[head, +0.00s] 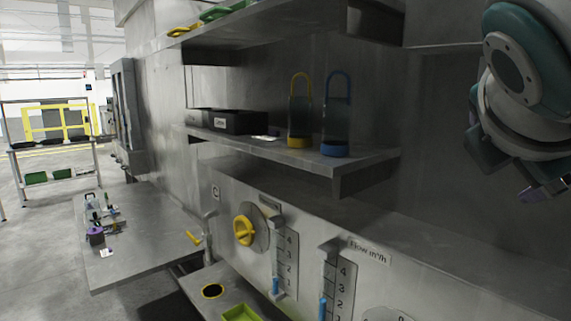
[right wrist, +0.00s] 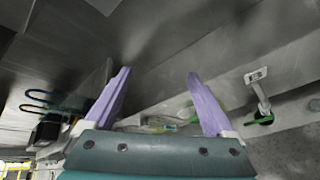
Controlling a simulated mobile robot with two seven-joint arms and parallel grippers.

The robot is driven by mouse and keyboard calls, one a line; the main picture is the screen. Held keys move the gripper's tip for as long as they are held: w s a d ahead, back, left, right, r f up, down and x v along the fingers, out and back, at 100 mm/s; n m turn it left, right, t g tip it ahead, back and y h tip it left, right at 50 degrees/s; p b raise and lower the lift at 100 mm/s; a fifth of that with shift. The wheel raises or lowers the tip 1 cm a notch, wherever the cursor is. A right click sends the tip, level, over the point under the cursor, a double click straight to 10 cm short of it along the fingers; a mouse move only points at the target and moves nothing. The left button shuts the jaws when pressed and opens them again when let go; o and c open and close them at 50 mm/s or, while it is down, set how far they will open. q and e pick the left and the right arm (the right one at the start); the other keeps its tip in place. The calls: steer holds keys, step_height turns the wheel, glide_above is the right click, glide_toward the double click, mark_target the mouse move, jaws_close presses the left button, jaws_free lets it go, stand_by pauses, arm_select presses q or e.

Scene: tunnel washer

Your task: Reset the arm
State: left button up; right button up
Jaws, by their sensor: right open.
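My right arm hangs at the upper right of the head view, and its gripper (head: 543,192) shows there only as small purple fingertips. In the right wrist view the gripper (right wrist: 157,76) has its two purple fingers spread apart with nothing held between them. It is in the air, in front of the grey metal wall and right of the shelves. My left gripper is in neither view.
Below are a yellow knob (head: 244,231) and flow gauges (head: 285,262). A side table (head: 150,245) carries small items. Floor at left is open.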

steer(key=s+a+f+m+g+y, duration=0.1)
steer(key=s+f+m+g+y, duration=0.1)
steer(key=s+f+m, duration=0.35)
steer(key=s+a+f+m+g+y, duration=0.1)
steer(key=s+f+m+g+y, duration=0.15)
steer(key=s+f, duration=0.6)
steer(key=s+a+f+m+g+y, duration=0.2)
steer(key=s+f+m+y, duration=0.1)
steer(key=s+f+m, duration=0.5)
steer(key=s, duration=0.3)
steer(key=shift+a+m, duration=0.4)
